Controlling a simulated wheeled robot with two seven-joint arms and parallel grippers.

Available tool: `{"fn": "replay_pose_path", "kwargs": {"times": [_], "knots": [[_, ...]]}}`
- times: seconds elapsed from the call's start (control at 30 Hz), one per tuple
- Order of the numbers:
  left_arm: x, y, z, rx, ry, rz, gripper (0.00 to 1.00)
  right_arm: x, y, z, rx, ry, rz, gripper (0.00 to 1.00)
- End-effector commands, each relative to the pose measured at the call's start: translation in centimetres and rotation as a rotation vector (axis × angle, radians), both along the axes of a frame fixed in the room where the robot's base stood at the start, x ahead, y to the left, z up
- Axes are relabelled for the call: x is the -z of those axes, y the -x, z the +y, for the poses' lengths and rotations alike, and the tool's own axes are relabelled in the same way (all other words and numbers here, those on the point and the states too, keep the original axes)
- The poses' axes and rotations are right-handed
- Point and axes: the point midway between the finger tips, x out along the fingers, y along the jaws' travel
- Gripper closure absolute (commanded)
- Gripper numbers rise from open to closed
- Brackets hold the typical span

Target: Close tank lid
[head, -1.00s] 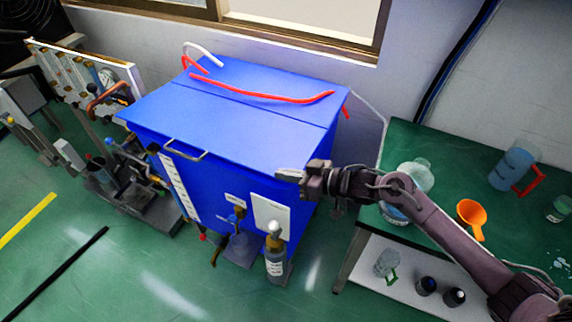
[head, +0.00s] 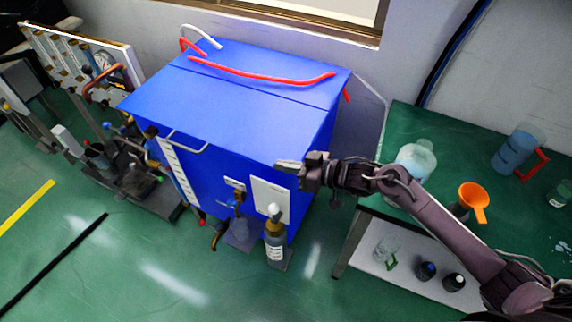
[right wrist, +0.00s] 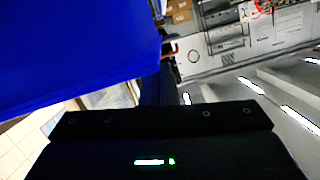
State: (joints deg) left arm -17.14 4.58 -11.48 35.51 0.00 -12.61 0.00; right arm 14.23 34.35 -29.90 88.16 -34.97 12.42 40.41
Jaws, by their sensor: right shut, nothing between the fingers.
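The blue tank (head: 215,177) stands in the middle of the head view. Its lid (head: 228,110) lies flat across the top and looks shut, with a metal handle (head: 186,143) at its front edge. My right gripper (head: 281,165) is shut and empty, close to the tank's front right corner. I cannot tell whether it touches the tank. In the right wrist view the blue tank (right wrist: 75,50) fills the upper left, and the fingertips cannot be made out. My left gripper is not in view.
A red hose (head: 262,77) lies on the back of the tank top. A green table (head: 440,140) at the right holds an orange funnel (head: 474,198) and a blue jug (head: 515,152). A bottle (head: 275,235) stands at the tank's front.

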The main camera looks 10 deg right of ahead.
Motion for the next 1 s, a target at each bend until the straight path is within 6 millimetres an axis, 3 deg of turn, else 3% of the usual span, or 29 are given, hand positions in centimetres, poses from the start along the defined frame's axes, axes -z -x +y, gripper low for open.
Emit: {"fn": "replay_pose_path", "kwargs": {"times": [0.03,0.13,0.33,0.37,0.7,1.0], "knots": [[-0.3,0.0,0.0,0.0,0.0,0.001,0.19,0.4,0.4,0.0,-0.004,0.009,0.018,1.0],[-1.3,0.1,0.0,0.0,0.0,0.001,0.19,-0.8,0.2,0.0,-0.004,0.008,0.015,1.0],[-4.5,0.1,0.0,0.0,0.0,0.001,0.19,-5.0,-0.6,-0.2,0.0,0.002,0.002,1.0],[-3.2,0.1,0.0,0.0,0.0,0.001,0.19,-3.9,0.0,-1.2,0.002,0.007,0.006,1.0],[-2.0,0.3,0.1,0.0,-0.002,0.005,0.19,-5.7,3.8,-6.9,0.001,0.003,0.0,1.0],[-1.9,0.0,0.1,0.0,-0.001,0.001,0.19,-6.5,4.7,-8.2,0.001,-0.001,-0.002,1.0]]}}
